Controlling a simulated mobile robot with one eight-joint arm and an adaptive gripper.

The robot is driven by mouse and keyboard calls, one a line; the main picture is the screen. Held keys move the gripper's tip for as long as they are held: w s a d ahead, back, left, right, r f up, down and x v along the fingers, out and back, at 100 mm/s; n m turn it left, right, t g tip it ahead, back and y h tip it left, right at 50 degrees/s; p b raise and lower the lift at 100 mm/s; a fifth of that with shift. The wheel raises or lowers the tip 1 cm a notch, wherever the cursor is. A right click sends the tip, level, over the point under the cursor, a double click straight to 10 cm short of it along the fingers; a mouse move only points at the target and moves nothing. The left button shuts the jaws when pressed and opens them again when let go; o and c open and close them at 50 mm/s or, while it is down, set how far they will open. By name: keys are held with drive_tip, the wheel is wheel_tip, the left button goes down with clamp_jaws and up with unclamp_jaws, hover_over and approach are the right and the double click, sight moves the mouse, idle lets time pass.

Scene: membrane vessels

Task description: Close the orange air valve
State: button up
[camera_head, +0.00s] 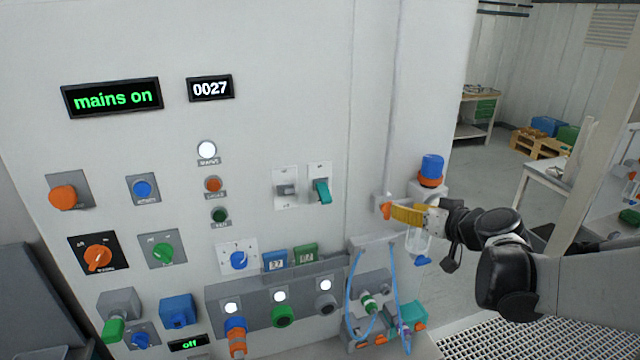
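The orange air valve shows as a small orange piece (386,210) on a pale block at the right edge of the cabinet, left of the air unit with a blue knob (432,165), an orange collar and a clear bowl. My gripper (397,213) reaches in from the right, its yellow fingers pointing left. The fingertips are at the orange piece and overlap its right side in the picture. I cannot tell whether they touch it or how far apart the fingers are. Part of the valve and air unit is hidden behind my gripper.
The white panel carries an orange knob (62,197), an orange rotary switch (98,258), several other controls and a "mains on" display (111,98). Blue tubes (394,285) hang below the valve. Open floor and a grating (540,338) lie at the right.

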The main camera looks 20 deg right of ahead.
sight(389, 206)
drive_tip(key=x, duration=0.7)
drive_tip(key=shift+w+a+f, duration=0.1)
drive_tip(key=shift+w, duration=0.1)
drive_tip(key=shift+s, duration=0.15)
clamp_jaws()
